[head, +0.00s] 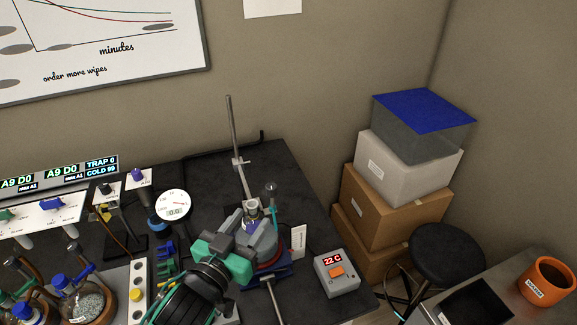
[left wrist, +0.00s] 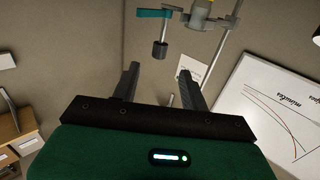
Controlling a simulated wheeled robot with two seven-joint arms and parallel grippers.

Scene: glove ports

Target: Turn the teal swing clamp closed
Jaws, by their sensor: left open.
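The teal swing clamp (left wrist: 155,14) shows at the top of the left wrist view. Its teal arm reaches sideways from a grey and yellowish fitting beside a metal rod, and a dark cylindrical knob (left wrist: 160,49) stands off its end. In the head view a dark grey knob on a stem (head: 270,188) rises just beyond my gripper; the teal arm is mostly hidden there. My left gripper (head: 252,232) is open over the apparatus. In the left wrist view its two dark fingers (left wrist: 160,84) are apart with nothing between them, and the clamp lies beyond the tips. My right gripper is not in view.
A thin upright rod (head: 235,140) stands behind the apparatus. A white dial gauge (head: 173,204) is left of my gripper. A grey box reading 22 C (head: 337,274) is at right. Flasks (head: 83,302) crowd the lower left. The black bench top (head: 195,172) is clear towards the back.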

